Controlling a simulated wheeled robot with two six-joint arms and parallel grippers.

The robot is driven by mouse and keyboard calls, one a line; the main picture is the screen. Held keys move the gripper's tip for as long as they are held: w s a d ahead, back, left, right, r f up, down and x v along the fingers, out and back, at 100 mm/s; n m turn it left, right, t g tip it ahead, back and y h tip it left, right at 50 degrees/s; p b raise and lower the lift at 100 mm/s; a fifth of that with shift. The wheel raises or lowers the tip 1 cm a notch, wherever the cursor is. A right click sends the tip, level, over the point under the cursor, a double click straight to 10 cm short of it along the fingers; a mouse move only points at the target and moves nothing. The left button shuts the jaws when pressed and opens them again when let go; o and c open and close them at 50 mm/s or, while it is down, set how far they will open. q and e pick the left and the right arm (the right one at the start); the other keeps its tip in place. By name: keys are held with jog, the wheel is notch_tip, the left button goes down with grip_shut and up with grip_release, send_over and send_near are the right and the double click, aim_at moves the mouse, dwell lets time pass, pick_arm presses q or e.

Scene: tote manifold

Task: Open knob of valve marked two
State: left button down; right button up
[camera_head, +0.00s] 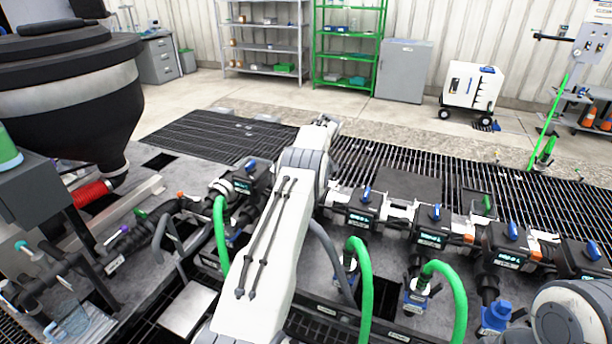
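A row of dark valve boxes with lit labels and blue knobs runs along the manifold. One blue knob (250,166) is left of my arm. To its right are a second blue knob (367,192), a third (437,212), and others toward the right edge. The labels are too small to read, so I cannot tell which valve is marked two. My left arm reaches up the middle of the view and hides part of the manifold; its gripper cannot be made out. My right arm shows only at the lower right corner, its gripper out of view.
Green hoses (359,285) arch up in front of the valves. A large dark hopper (65,130) stands at the left. Dark floor grating (210,135) lies behind the manifold. Shelves, a grey cabinet (404,70) and a white wheeled unit (470,86) stand at the back.

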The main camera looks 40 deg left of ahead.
pick_arm(q)
jog(key=shift+n, duration=0.3)
jog(key=c, duration=0.8)
grip_release()
jog(key=shift+d+r, duration=0.2)
jog(key=shift+r, duration=0.25)
jog(key=b+v, duration=0.2)
jog(key=v, duration=0.7)
jog(key=shift+r, duration=0.25)
